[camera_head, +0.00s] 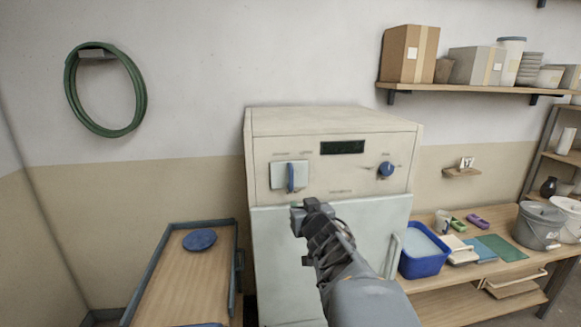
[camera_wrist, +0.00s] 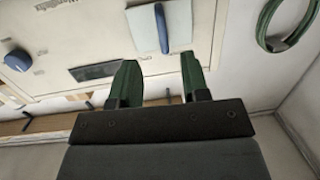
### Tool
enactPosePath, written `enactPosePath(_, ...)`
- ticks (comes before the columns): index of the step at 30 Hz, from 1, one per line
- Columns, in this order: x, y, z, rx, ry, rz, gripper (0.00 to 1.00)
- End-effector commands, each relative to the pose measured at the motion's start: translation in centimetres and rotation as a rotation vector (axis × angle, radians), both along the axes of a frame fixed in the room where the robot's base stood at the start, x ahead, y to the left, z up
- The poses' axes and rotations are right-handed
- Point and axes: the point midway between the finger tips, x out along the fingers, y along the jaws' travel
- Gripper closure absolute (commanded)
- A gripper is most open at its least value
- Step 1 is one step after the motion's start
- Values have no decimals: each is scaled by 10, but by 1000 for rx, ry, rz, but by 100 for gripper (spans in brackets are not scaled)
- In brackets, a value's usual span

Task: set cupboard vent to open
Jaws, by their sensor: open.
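The cream cupboard (camera_head: 335,120) stands against the wall. Its front panel has a small pale plate (camera_head: 279,176) with an upright blue lever (camera_head: 291,178). A round blue knob (camera_head: 386,169) is further right on the panel. The labels are too small to read, so I cannot tell which control is the vent. My gripper (camera_head: 309,208) is just below and right of the lever, in front of the panel. In the wrist view, my gripper (camera_wrist: 160,70) is open and empty. The lever (camera_wrist: 162,28) shows ahead, between the lines of the two fingers, apart from them.
A dark display (camera_head: 342,147) sits between lever and knob. Below is a pale door with a handle (camera_head: 391,256). A blue-edged table (camera_head: 170,285) with a blue disc (camera_head: 199,240) stands left. A blue tub (camera_head: 424,265) and buckets stand on the right bench. A green hose (camera_head: 69,90) hangs left.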

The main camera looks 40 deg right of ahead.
Motion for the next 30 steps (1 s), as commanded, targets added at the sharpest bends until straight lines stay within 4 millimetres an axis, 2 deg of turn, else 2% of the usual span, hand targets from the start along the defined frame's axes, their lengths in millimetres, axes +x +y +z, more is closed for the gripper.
enactPosePath(1,-1,-8,12,-7,-35,17,58)
enactPosePath(4,-3,-14,25,-14,-87,63,58)
enactPosePath(8,0,-17,32,-16,-118,102,58)
enactPosePath(11,9,-20,33,-15,-127,116,58)
enactPosePath(24,88,-40,34,-15,-127,116,58)
enactPosePath(30,114,-47,34,-16,-127,115,58)
